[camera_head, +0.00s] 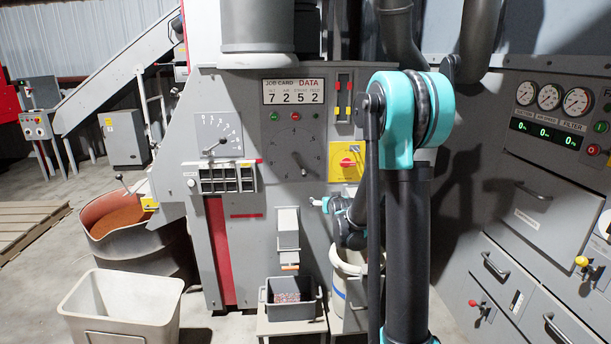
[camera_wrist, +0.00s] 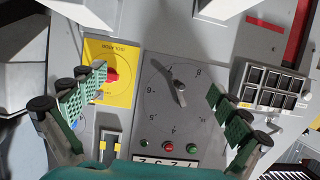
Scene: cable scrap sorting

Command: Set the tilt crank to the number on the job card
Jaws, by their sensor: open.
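The job card (camera_head: 293,91) on the grey machine shows the figures 7 2 5 2; its small column labels are hard to read. Below it is a round dial (camera_head: 295,133) with a dark pointer handle (camera_head: 300,158). To its left is a plate with a curved number scale (camera_head: 219,126) and a black-knobbed lever. I cannot tell for certain which is the tilt crank. In the wrist view the picture is upside down; the round dial's handle (camera_wrist: 180,88) lies between the spread fingers. My gripper (camera_wrist: 159,84) is open and empty, apart from the panel.
A yellow plate with a red switch (camera_head: 347,161) sits beside the dial; it shows near the left finger in the wrist view. Slotted windows (camera_head: 227,178) are under the scale plate. A cream bin (camera_head: 122,300) and dark tray (camera_head: 291,303) stand below. My arm hides part of the machine's right.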

